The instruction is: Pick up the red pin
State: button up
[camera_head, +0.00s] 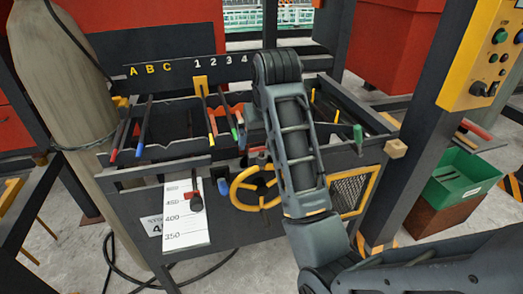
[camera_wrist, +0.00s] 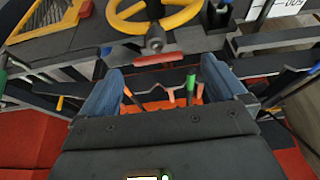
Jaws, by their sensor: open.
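A short red bar, which looks like the red pin (camera_wrist: 158,59), lies crosswise just beyond my fingertips in the wrist view, below the grey hub of the yellow wheel. In the head view a red piece (camera_head: 256,149) shows above the yellow wheel, partly hidden by my arm. My gripper (camera_wrist: 160,74) is open, with one blue-grey finger at each side and nothing held between them. The red bar appears apart from both fingers. My arm hides most of the gripper in the head view.
The yellow wheel (camera_head: 238,193) is on the front of the dark rack. Trays (camera_head: 165,150) hold several rods with coloured tips. A white scale sheet (camera_head: 184,230) hangs at the left front. A green bin (camera_head: 460,178) stands right, and a grey cylinder (camera_head: 62,90) left.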

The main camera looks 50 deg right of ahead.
aim_at(261, 152)
jog(key=shift+b+x, duration=1.2)
jog(key=shift+x, duration=0.05)
jog(key=shift+p+x, duration=0.4)
jog(key=shift+x, duration=2.2)
jog(key=shift+s, duration=0.15)
jog(key=c, duration=1.2)
jog(key=shift+r, duration=0.1)
